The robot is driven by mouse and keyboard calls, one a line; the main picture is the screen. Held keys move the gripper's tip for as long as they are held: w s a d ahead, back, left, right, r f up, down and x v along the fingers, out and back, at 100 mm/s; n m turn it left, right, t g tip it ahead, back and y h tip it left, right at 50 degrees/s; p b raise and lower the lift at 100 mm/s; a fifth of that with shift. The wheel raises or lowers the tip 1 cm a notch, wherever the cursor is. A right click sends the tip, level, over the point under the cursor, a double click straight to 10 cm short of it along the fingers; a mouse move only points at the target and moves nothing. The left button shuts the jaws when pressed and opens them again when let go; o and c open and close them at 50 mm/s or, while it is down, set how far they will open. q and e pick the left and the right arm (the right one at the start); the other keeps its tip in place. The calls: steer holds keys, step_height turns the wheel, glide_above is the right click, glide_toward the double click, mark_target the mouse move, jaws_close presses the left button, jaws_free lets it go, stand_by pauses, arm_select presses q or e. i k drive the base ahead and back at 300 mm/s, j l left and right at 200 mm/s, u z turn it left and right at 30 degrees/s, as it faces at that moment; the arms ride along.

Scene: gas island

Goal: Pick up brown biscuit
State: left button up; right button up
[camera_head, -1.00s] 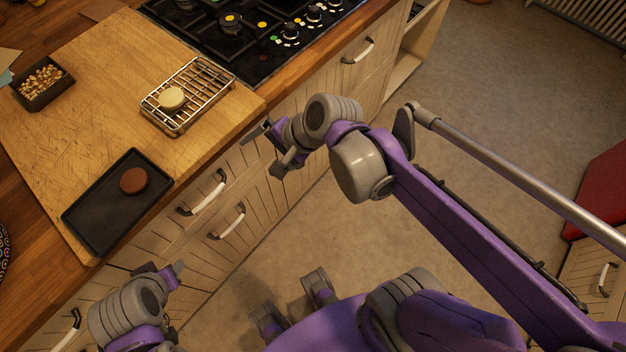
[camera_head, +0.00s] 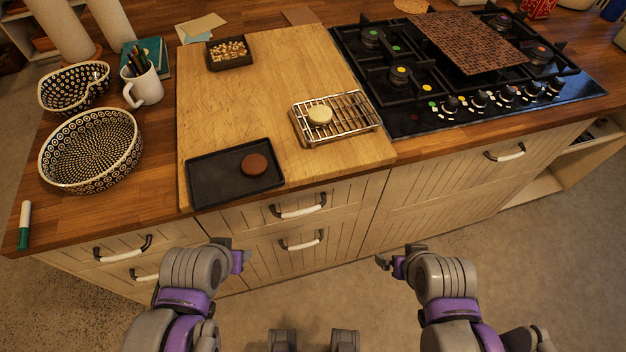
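The brown biscuit (camera_head: 254,164) is round and lies flat on the right part of a black tray (camera_head: 212,184). The tray lies at the front edge of a wooden board (camera_head: 232,112) on the counter. My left gripper (camera_head: 233,248) is open and empty, in front of the drawers, below the counter edge and the tray. My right gripper (camera_head: 397,257) is open and empty, further right, also in front of the cabinet. Neither gripper touches the biscuit.
A wire rack (camera_head: 352,122) with a pale biscuit (camera_head: 320,114) stands right of the tray. A dark box of nuts (camera_head: 228,64) sits behind. Patterned bowls (camera_head: 90,150) and a mug (camera_head: 146,88) stand left. The gas hob (camera_head: 420,122) is right. Drawer handles (camera_head: 298,212) protrude below the counter.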

mark_target(254, 166)
steer(key=u, duration=0.8)
steer(key=k+l+u, duration=0.15)
steer(key=l+u, duration=0.15)
steer(key=u, duration=0.15)
steer(key=k+l+u, duration=0.2)
steer(key=u, duration=0.3)
steer(key=k, duration=0.1)
